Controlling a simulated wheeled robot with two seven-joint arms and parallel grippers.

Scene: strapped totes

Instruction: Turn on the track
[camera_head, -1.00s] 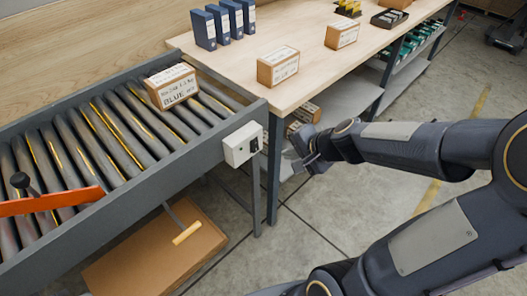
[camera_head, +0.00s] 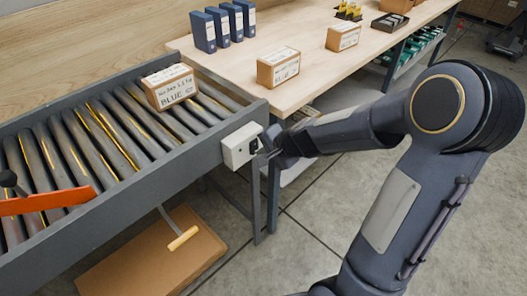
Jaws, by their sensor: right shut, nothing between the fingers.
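The track is a grey roller conveyor (camera_head: 130,177) with dark rollers and yellow lines, on the left. A white switch box (camera_head: 238,150) with a dark switch (camera_head: 253,145) is fixed to the outer side of its frame, near the right end. My right gripper (camera_head: 262,152) is shut and empty, with its tips right at the switch. I cannot tell whether they touch it. A brown box labelled BLUE (camera_head: 171,87) lies on the rollers at the far end. My left gripper is not in view.
A cardboard box (camera_head: 150,262) sits on the floor below the conveyor.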

